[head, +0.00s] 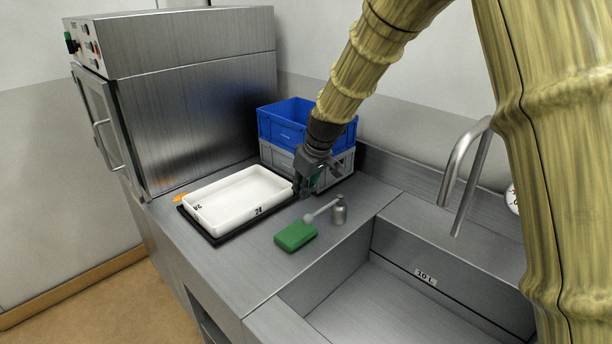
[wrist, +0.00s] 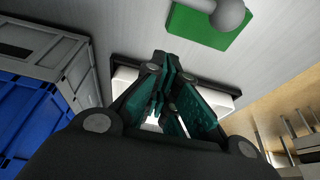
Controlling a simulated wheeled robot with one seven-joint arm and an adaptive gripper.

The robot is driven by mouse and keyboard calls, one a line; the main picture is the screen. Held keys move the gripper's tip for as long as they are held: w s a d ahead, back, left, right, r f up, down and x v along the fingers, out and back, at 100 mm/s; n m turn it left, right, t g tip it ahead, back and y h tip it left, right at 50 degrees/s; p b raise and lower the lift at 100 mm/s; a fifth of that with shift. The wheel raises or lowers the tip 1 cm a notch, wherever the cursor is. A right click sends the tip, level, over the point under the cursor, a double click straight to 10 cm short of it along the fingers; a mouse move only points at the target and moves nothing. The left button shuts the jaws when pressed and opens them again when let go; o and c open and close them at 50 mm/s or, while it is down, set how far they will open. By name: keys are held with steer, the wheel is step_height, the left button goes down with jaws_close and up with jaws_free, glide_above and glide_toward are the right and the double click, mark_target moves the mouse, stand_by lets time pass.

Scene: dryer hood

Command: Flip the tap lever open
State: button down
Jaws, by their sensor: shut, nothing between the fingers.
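The tap lever (head: 322,211) is a thin grey rod on a short metal post (head: 339,214) on the counter left of the sink. It slants down to the left and ends in a round knob (head: 309,218). In the wrist view the knob (wrist: 229,14) shows at the top edge, over the green pad; the post is out of that view. My gripper (head: 302,192) is shut and empty, pointing down behind and slightly left of the knob, apart from it. Its teal-padded fingers (wrist: 164,68) meet in the wrist view. The curved tap spout (head: 463,165) rises behind the sink.
A green pad (head: 295,236) lies near the knob. A white tray (head: 240,205) on a black mat is left of my gripper. Blue (head: 290,125) and grey (head: 342,166) crates are stacked behind it. The sink (head: 395,305) is at right, a steel cabinet (head: 195,110) at left.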

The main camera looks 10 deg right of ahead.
mark_target(323, 210)
steer(key=shift+w+a+f, duration=0.15)
steer(key=shift+f, duration=0.45)
steer(key=shift+s+d+f+p, duration=0.2)
steer(key=shift+s+d+p, duration=0.1)
steer(key=shift+s+d, duration=0.4)
steer(key=shift+s+d+f+p, duration=0.2)
steer(key=shift+s+d+p, duration=0.15)
steer(key=shift+s, duration=0.55)
steer(key=shift+s+a, duration=0.1)
